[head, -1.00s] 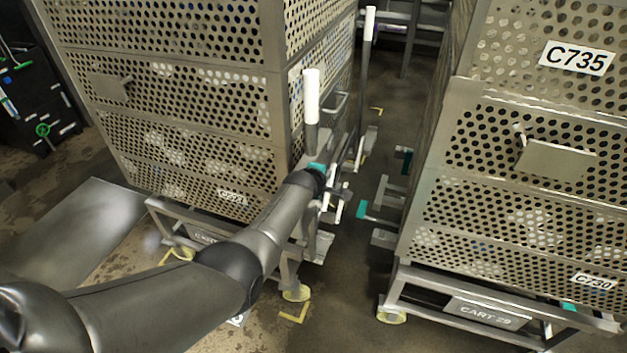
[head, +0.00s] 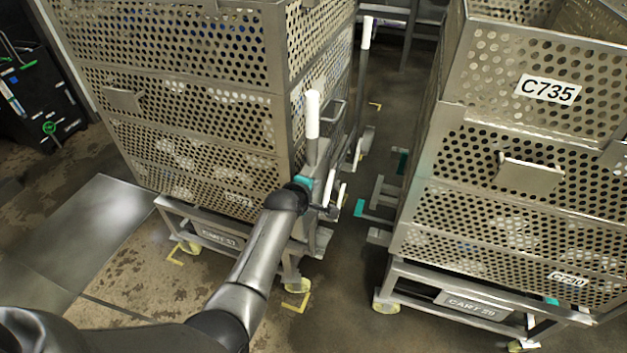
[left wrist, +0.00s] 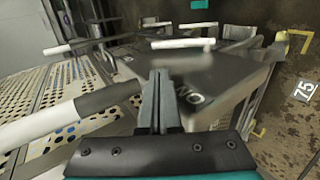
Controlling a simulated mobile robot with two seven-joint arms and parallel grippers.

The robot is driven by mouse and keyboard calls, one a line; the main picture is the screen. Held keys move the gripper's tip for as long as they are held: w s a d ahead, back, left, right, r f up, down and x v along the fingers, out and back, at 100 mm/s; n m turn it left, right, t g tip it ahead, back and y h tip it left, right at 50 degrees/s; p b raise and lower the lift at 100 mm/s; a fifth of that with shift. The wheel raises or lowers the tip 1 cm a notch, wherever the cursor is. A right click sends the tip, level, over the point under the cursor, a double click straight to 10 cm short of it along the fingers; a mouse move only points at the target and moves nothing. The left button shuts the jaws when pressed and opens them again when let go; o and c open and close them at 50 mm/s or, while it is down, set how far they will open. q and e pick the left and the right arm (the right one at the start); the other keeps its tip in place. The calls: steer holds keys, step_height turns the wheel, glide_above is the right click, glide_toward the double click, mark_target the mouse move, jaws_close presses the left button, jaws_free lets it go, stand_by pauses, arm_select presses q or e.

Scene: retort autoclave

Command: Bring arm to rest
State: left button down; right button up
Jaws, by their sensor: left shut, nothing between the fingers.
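My left arm (head: 250,262) reaches in from the lower left of the head view toward the gap between two carts. My left gripper (head: 330,208) is small and partly hidden by its wrist there, beside the right side of the left cart (head: 190,120). In the left wrist view the left gripper's fingers (left wrist: 160,90) are together with nothing between them. A white-tipped lever (left wrist: 40,130) crosses the left of that view, close to the gripper. My right gripper is not in view.
The right cart (head: 515,190) carries perforated baskets and a C735 label. Upright white-tipped levers (head: 312,115) stand by the left cart. A narrow floor gap (head: 350,260) separates the carts. A dark cabinet (head: 35,95) stands far left.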

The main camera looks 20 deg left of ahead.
arm_select(q)
steer(key=shift+s+r, duration=0.25)
steer(key=shift+s, duration=0.05)
steer(key=shift+f, duration=0.1)
steer(key=s+d+f+m+g+b, duration=0.1)
steer(key=s+f+m+g+b, duration=0.5)
steer(key=s+f, duration=1.95)
steer(key=s+f+m+g, duration=0.1)
steer(key=s+f+m, duration=0.2)
steer(key=s, duration=0.6)
steer(key=s+a+f+m+g+p, duration=0.1)
steer(key=s+f+m, duration=0.3)
steer(key=s, duration=0.5)
steer(key=s+a+f+m+g, duration=0.1)
steer(key=s+f+m+g, duration=0.1)
steer(key=s+f+m, duration=0.2)
steer(key=s+m, duration=0.3)
steer(key=s, duration=0.2)
steer(key=shift+s+p, duration=0.35)
steer(key=shift+d, duration=0.1)
